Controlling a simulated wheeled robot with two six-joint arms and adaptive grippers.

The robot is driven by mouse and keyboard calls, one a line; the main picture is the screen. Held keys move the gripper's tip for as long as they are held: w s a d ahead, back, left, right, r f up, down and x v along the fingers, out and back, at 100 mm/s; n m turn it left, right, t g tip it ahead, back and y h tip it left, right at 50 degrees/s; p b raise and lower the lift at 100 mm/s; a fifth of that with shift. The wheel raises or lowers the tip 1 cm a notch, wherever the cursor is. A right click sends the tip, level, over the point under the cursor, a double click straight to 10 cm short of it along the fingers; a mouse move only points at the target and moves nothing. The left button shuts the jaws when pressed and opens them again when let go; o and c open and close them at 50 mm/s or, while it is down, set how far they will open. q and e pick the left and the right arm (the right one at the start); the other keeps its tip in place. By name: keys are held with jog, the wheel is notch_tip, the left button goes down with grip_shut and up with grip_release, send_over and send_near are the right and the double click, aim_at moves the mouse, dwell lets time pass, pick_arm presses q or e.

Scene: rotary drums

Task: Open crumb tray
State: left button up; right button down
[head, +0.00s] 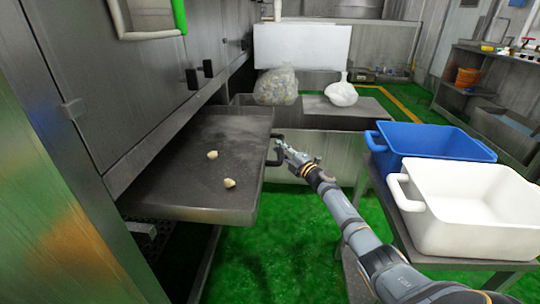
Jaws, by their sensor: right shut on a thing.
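The crumb tray (190,168) is a flat grey metal drawer that stands pulled out from the machine on the left. A few small pale crumbs lie on it. Its dark handle (273,150) is on the right-hand edge. My right gripper (281,149) is at that handle, its arm reaching in from the lower right, and it is shut on the handle. The fingertips are small and partly hidden at the handle. My left gripper is not in view.
A blue bin (432,143) and a white bin (475,205) stand on a stand at the right, close to my right arm. A metal container (318,158) with bags stands behind the tray. Green floor (285,250) is clear below the tray.

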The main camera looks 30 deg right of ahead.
jog(key=shift+s+d, duration=0.5)
jog(key=shift+d, duration=0.2)
jog(key=c, duration=1.2)
grip_release()
